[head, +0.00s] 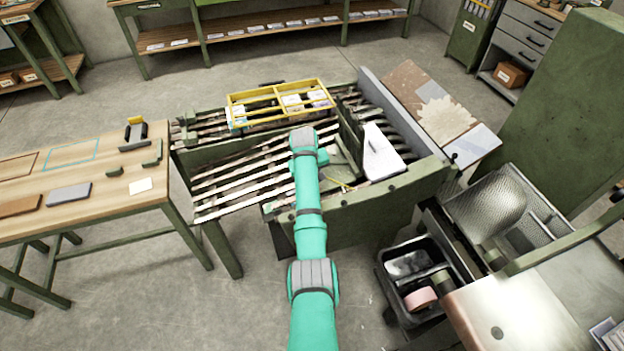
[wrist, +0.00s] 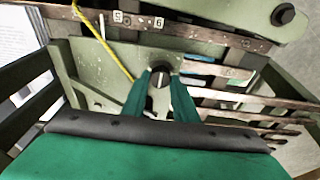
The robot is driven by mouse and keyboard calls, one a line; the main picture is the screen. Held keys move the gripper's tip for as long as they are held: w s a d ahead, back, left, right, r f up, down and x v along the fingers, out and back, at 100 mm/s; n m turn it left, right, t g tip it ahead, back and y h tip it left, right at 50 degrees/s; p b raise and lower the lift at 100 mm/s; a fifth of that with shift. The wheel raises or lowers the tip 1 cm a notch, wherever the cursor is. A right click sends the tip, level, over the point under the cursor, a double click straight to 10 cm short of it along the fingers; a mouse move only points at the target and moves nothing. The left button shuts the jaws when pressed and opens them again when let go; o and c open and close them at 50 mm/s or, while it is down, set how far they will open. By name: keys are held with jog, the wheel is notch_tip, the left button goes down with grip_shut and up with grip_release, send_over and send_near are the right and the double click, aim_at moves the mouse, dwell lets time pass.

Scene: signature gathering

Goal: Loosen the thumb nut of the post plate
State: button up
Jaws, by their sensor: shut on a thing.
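In the wrist view, my gripper (wrist: 160,85) has its two green fingers closed on either side of a dark round thumb nut (wrist: 158,68). The nut sits on a green plate (wrist: 102,62), which I take for the post plate. The fingers cover part of the nut, so how far it is turned cannot be told. In the head view, my teal arm reaches over the slatted green machine, and its wrist hides the nut and the fingertips. A green plate (head: 345,165) shows just right of my wrist.
A yellow rack (head: 280,100) with packs stands behind my wrist. A white wedge-shaped block (head: 381,152) stands to the right. A yellow cord (wrist: 105,42) runs close to the plate. Wooden slats (head: 240,178) lie to the left. A wooden-topped table (head: 85,205) stands farther left.

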jog(key=shift+d, duration=0.15)
jog(key=o, duration=1.1)
jog(key=shift+c, duration=0.2)
jog(key=shift+r, duration=0.15)
jog(key=v, duration=1)
jog(key=shift+r, duration=0.3)
